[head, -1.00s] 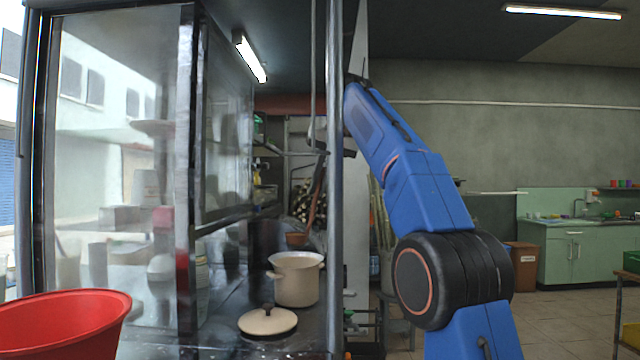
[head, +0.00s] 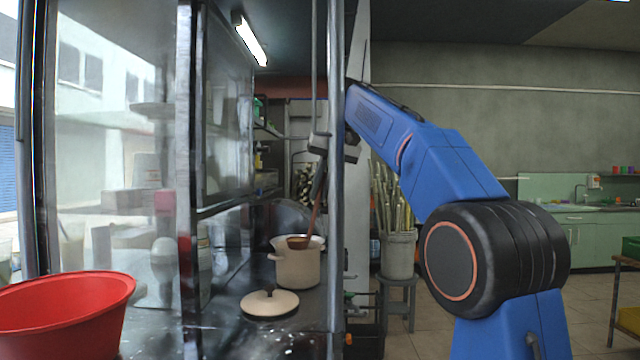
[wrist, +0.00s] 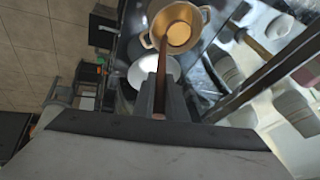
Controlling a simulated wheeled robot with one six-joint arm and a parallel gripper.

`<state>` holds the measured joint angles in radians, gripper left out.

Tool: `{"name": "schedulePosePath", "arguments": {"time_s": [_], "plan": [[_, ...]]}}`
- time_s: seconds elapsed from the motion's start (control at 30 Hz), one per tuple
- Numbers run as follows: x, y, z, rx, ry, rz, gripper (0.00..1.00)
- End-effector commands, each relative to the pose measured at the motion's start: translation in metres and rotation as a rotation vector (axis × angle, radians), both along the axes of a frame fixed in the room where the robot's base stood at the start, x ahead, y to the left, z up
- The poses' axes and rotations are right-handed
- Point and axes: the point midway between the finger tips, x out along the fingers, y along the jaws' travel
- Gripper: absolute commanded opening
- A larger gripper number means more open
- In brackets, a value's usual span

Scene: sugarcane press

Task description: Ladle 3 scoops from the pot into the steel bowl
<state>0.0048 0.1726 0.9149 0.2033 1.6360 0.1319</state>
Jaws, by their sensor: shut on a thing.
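My gripper (head: 322,142) is shut on the ladle, partly hidden by a metal post in the head view; its fingers (wrist: 166,98) also show in the wrist view. The ladle (head: 317,204) has a long brown handle hanging steeply down. Its cup is at the mouth of the cream pot (head: 298,270), partly below the rim. In the wrist view the ladle's cup (wrist: 178,34) lies inside the outline of the pot (wrist: 205,14); how full it is I cannot tell. A pale bowl (wrist: 143,74), likely the steel bowl, sits beside the pot, partly covered by handle and fingers. It is hidden in the head view.
A cream lid (head: 270,304) lies on the dark counter before the pot. A red tub (head: 65,315) stands at the near left. The metal post (head: 335,200) and glass panes (head: 115,120) border the counter. Cane stalks stand in a bucket (head: 399,254) on a stool.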

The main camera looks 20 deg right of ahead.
Motion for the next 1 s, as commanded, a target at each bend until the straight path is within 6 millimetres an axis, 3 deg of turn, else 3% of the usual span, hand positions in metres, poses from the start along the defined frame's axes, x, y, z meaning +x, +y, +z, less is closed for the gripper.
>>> {"name": "schedulePosePath", "arguments": {"time_s": [1.0], "plan": [[0.0, 0.0, -0.065, 0.0, 0.0, 0.0, 0.0]]}}
